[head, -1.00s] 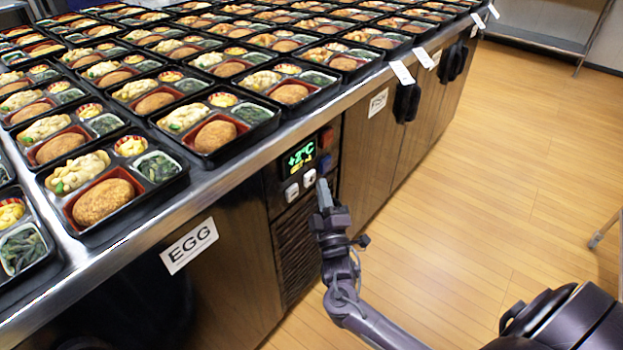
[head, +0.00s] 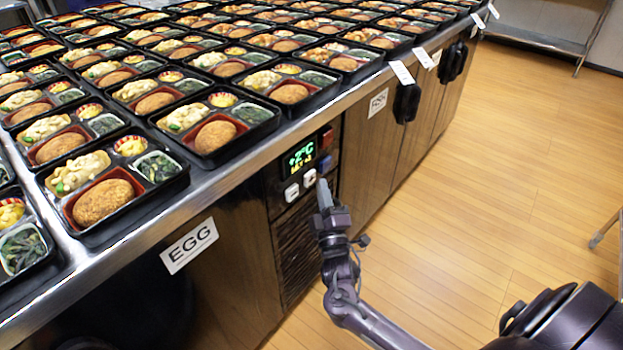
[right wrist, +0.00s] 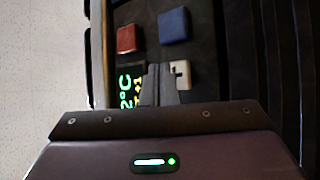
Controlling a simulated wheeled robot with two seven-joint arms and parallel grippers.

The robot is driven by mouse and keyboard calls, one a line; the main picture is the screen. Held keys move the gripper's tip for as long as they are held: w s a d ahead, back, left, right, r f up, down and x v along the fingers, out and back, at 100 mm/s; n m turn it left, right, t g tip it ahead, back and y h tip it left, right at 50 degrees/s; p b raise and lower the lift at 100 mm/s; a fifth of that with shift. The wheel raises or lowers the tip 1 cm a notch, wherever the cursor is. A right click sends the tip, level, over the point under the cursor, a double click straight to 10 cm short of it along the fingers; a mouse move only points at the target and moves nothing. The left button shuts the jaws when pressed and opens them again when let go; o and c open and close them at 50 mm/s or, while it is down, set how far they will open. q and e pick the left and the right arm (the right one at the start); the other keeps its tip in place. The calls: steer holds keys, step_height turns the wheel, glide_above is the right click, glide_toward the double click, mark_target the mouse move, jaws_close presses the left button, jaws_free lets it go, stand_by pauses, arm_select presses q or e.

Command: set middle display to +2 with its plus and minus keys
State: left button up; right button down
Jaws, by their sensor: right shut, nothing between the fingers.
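The display (head: 299,157) on the dark control panel glows green and reads +2°C in large characters, with a smaller, blurred line below. It also shows partly in the right wrist view (right wrist: 126,84), turned sideways. Two white keys sit below it: a left key (head: 292,192) and a right key (head: 310,178). In the right wrist view a white plus key (right wrist: 181,74) is partly behind my fingers. My right gripper (head: 323,190) is shut and empty, its tips close to the right key; contact cannot be told. My left gripper is not in view.
A red button (right wrist: 126,38) and a blue button (right wrist: 173,25) sit on the same panel. Bento trays (head: 215,137) cover the counter above, whose metal edge (head: 240,160) overhangs the panel. An EGG label (head: 189,245) is on the left front. The wooden floor at right is open.

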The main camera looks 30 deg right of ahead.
steer(key=shift+w, duration=0.15)
steer(key=shift+w+a, duration=0.15)
steer(key=shift+w, duration=0.1)
steer(key=shift+w+a, duration=0.2)
steer(key=shift+w, duration=0.2)
stand_by(0.9)
steer(key=shift+s+d+p, duration=0.35)
steer(key=shift+s+p, duration=0.15)
steer(key=shift+s, duration=0.3)
steer(key=s+p, duration=0.1)
steer(key=s+d, duration=0.1)
steer(key=s, duration=0.1)
steer(key=s+d+p, duration=0.1)
steer(key=shift+s+p, duration=0.3)
steer(key=shift+s, duration=0.05)
